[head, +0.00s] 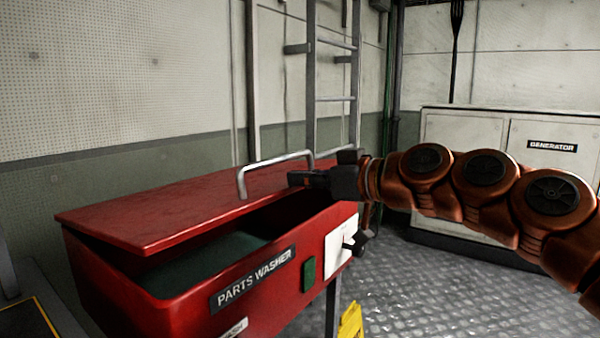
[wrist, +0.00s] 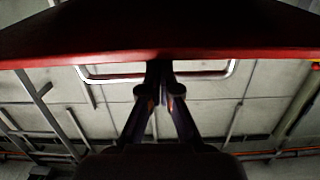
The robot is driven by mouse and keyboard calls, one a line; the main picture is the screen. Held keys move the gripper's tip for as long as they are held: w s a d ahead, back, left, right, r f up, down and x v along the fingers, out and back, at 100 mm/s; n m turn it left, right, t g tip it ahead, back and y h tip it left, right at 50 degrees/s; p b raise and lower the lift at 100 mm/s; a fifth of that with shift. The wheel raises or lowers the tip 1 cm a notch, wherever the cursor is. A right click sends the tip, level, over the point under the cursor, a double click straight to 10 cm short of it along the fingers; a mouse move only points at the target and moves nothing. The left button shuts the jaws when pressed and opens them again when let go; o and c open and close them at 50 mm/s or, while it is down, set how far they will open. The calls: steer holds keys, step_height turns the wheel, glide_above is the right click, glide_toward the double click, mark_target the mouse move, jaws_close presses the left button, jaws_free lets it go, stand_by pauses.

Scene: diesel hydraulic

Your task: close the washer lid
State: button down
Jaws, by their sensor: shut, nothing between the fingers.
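The red parts washer (head: 190,290) stands at the lower left of the head view. Its red lid (head: 150,220) is partly open, tilted a little above the tub, with a dark gap along the front. A metal handle (head: 242,180) rises from the lid; it also shows in the wrist view (wrist: 100,77). My gripper (head: 295,179) is shut and empty, at the lid's right part near the handle. In the wrist view my fingertips (wrist: 166,90) are together, just by the lid's red edge (wrist: 60,60). I cannot tell whether they touch the lid.
A metal ladder (head: 335,99) stands against the wall behind the washer. A white generator cabinet (head: 465,135) is at the right behind my arm. A white switch plate (head: 338,245) is on the washer's front. The metal floor (head: 450,290) at lower right is clear.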

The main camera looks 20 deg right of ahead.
steer(key=shift+s+d+f+b, duration=0.15)
steer(key=shift+f+b, duration=0.3)
steer(key=shift+f, duration=0.4)
steer(key=shift+s+f+b, duration=0.1)
steer(key=shift+f+b, duration=0.3)
steer(key=shift+f, duration=0.4)
steer(key=shift+r, duration=0.15)
step_height(320, 180, up, 10)
